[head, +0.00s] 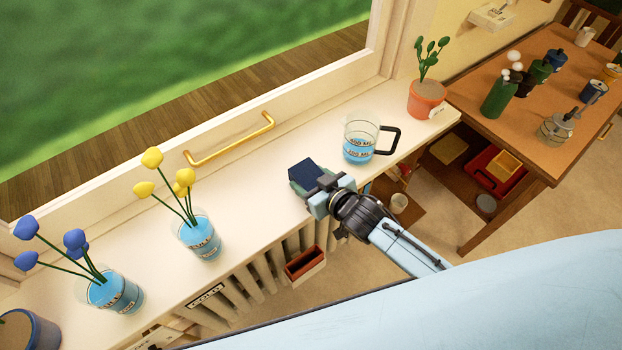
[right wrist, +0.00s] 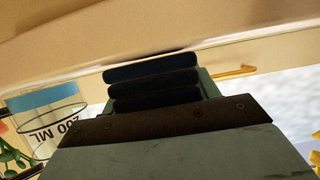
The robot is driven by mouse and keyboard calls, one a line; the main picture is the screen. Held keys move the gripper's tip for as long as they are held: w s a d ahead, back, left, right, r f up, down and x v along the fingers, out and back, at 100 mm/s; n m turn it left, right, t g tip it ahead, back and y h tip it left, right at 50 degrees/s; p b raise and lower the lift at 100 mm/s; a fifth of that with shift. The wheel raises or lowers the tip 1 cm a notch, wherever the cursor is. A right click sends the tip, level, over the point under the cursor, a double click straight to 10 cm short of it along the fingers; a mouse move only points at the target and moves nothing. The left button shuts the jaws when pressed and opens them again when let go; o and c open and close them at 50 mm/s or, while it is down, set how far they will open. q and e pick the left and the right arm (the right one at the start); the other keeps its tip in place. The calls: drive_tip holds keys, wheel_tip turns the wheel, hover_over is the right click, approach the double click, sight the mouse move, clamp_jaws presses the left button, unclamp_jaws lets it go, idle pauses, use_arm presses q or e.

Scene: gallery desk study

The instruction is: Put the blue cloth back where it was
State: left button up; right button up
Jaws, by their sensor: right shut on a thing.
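The blue cloth (head: 304,172) is a dark navy folded bundle over the windowsill (head: 272,160). My right gripper (head: 318,184) is shut on it. In the right wrist view the cloth (right wrist: 152,84) shows as stacked dark folds between the jaws, close to the pale sill surface. I cannot tell whether it touches the sill. My left gripper is not in view.
A measuring jug (head: 360,136) with blue liquid stands right of the cloth, near a potted plant (head: 427,97). Glasses with yellow flowers (head: 199,240) and blue flowers (head: 112,290) stand left. Sill between cloth and yellow flowers is clear. A brass handle (head: 230,142) is behind.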

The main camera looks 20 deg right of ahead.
drive_tip(key=shift+f, duration=0.2)
drive_tip(key=o, duration=1)
drive_tip(key=shift+r, duration=0.2)
drive_tip(key=shift+s+d+r, duration=0.1)
drive_tip(key=shift+s+r, duration=0.05)
drive_tip(key=shift+s, duration=0.1)
drive_tip(key=v, duration=1.1)
drive_tip(key=shift+s, duration=0.2)
